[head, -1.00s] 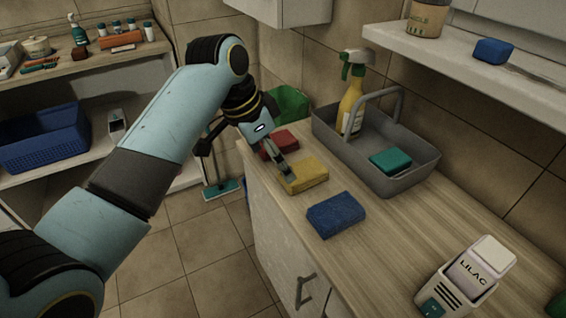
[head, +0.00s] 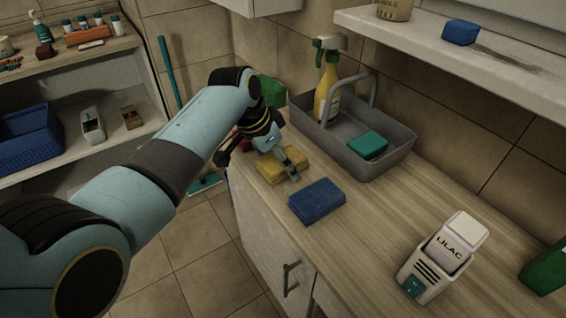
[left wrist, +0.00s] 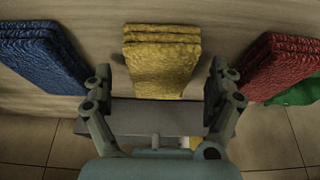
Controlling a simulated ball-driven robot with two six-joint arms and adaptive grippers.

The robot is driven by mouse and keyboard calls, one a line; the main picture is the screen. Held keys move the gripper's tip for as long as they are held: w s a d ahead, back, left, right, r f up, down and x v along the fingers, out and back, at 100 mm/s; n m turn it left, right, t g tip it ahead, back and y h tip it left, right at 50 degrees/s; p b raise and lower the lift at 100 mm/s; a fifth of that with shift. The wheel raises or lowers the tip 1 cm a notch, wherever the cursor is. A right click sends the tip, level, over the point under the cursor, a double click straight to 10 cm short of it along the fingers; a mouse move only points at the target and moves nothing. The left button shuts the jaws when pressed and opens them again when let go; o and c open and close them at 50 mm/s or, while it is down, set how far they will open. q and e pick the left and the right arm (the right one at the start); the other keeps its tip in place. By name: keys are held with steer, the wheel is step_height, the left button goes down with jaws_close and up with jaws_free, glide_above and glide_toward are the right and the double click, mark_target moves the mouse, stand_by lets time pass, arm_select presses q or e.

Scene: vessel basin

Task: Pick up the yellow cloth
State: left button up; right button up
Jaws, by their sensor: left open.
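The yellow cloth (head: 271,171), a folded stack, lies on the wooden counter near its left edge. In the left wrist view the yellow cloth (left wrist: 161,58) sits straight ahead, between and beyond the spread fingers. My left gripper (head: 291,167) is over the yellow cloth in the head view and hides part of it. I cannot tell whether a fingertip touches the cloth. My right gripper is not in view.
A blue cloth (head: 317,200) lies close by on the counter, and a red cloth (left wrist: 279,66) on the other side. A grey caddy (head: 392,160) holds a spray bottle (head: 327,95) and a teal sponge (head: 368,145). A LILAC container (head: 436,258) stands nearer on the counter.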

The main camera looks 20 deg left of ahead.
arm_select(q)
steer(key=c, duration=1.3)
steer(key=shift+o, duration=0.2)
steer(key=shift+r, duration=0.15)
